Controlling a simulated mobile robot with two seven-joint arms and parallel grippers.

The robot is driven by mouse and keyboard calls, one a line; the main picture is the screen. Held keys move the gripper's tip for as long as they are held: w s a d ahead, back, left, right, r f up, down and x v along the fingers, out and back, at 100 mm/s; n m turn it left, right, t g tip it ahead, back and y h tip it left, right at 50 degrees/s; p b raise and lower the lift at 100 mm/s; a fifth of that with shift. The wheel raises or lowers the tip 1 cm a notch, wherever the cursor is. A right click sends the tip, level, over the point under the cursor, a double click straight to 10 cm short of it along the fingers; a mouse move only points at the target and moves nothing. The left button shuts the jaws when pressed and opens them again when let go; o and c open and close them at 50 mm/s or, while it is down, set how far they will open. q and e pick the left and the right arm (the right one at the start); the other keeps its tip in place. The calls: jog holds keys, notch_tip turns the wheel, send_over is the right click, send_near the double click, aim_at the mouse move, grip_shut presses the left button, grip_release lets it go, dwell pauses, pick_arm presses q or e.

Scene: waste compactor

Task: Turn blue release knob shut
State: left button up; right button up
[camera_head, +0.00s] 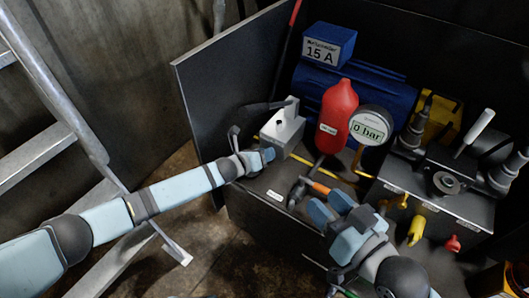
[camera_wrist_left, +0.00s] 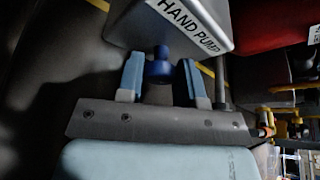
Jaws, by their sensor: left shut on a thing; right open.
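The blue release knob (camera_wrist_left: 158,66) sits under the grey hand pump block (camera_wrist_left: 190,20), which is labelled HAND PUMP in the left wrist view. My left gripper (camera_wrist_left: 161,78) has its light blue fingers on both sides of the knob and is shut on it. In the head view my left gripper (camera_head: 264,157) is at the lower left of the hand pump block (camera_head: 284,127), and I cannot make out the knob apart from the fingers there. My right gripper (camera_head: 332,208) is open and empty, in front of the orange-marked handle (camera_head: 319,188).
A red accumulator (camera_head: 336,110) and a gauge reading 0 bar (camera_head: 370,126) stand right of the pump. A valve block (camera_head: 436,190) with a lever, and yellow and red knobs (camera_head: 417,229), is further right. A metal ladder (camera_head: 60,105) stands at the left. The cabinet's side wall (camera_head: 225,80) rises behind my left arm.

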jog(key=shift+w+r, duration=0.1)
jog(key=shift+r, duration=0.3)
pick_arm(q)
jog(key=o, duration=0.9)
jog(key=shift+a, duration=0.1)
